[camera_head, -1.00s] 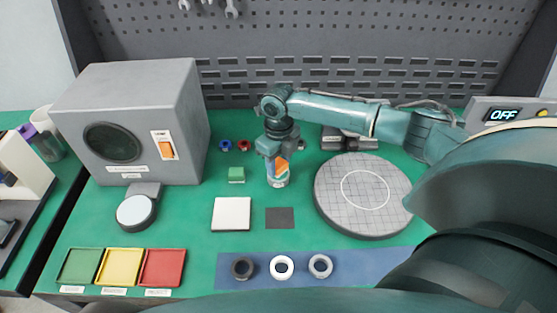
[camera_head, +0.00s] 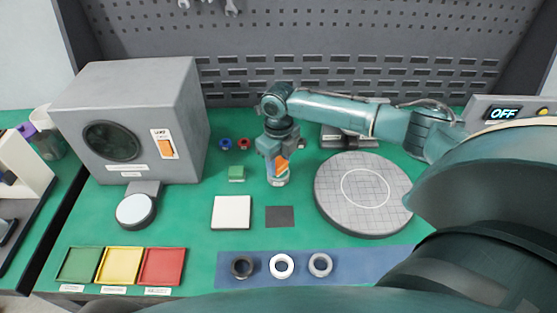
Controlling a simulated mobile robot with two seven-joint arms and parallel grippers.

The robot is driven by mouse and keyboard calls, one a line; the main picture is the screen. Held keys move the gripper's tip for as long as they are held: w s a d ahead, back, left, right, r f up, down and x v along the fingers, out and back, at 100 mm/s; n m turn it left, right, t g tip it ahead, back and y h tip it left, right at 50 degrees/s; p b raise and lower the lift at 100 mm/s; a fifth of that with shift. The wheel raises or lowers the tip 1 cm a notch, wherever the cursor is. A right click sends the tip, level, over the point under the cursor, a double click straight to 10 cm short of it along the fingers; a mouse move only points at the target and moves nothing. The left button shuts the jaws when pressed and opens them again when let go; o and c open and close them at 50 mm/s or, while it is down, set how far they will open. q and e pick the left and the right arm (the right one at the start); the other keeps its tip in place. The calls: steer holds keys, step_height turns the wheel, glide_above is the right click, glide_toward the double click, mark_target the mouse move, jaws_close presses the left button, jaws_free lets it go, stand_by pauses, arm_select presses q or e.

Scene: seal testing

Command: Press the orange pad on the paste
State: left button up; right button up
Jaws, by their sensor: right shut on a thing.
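The paste (camera_head: 278,180) is a small upright white container with a blue and orange front, standing on the green bench top near the middle. The orange pad (camera_head: 282,164) shows on its upper part, just below and partly behind my right gripper. My right gripper (camera_head: 277,161) comes down from above and is shut on the paste. Its fingers hide the top of the container. My left gripper is not in view.
A round gridded plate (camera_head: 395,205) is to the right. Several rings lie on a blue mat (camera_head: 350,270) in front. A grey lamp box (camera_head: 140,120) stands left.

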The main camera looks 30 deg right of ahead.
mark_target(278, 162)
steer(key=shift+f, duration=0.4)
stand_by(0.8)
steer(key=shift+f, duration=0.1)
stand_by(0.9)
step_height(278, 162, up, 3)
steer(key=p, duration=0.3)
steer(key=shift+f, duration=0.15)
steer(key=shift+r+p, duration=0.35)
steer(key=shift+r, duration=1.9)
